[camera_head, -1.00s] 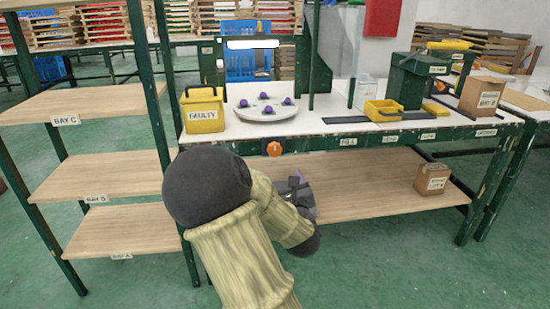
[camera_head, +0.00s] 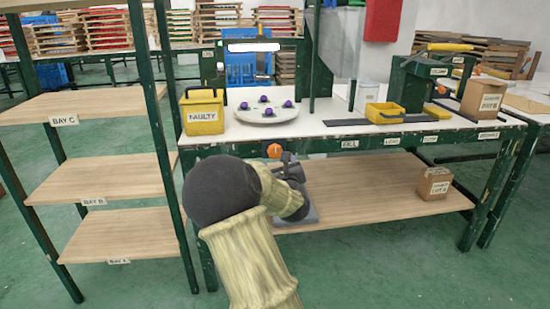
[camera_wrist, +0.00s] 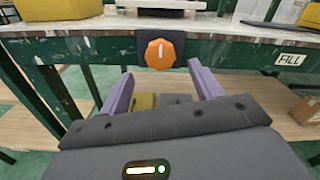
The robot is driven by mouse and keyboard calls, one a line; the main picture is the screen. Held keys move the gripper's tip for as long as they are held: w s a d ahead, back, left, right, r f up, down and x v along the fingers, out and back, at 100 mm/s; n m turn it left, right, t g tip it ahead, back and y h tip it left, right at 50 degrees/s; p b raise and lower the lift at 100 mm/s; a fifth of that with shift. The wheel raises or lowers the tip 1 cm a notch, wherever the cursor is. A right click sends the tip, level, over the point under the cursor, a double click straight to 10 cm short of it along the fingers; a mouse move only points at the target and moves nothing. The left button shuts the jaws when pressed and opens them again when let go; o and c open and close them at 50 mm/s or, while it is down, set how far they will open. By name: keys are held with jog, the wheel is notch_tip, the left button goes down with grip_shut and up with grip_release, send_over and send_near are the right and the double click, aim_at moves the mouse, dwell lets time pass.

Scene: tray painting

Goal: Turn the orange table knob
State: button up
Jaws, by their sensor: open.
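The orange table knob (camera_head: 274,151) is on the front edge of the green workbench (camera_head: 330,142). In the wrist view the knob (camera_wrist: 160,53) is an orange dial with a white upright mark on a dark plate, above the middle of my fingers. My gripper (camera_wrist: 160,88) is open, with its two purple fingers spread and nothing between them. The fingertips are below the knob in that view, and I see no contact. In the head view my arm covers much of the gripper, which is just below and right of the knob.
On the bench stand a yellow FAULTY bin (camera_head: 203,112), a round plate (camera_head: 251,117) with several purple pieces, and yellow trays (camera_head: 385,112). A wooden shelf rack (camera_head: 95,180) is at the left. A cardboard box (camera_head: 433,184) lies on the lower shelf.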

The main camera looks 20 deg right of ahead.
aim_at(275, 153)
jog(key=b+x, duration=0.1)
jog(key=x, duration=0.5)
jog(key=shift+w+d, duration=0.1)
jog(key=shift+w, duration=0.25)
jog(key=c, duration=1)
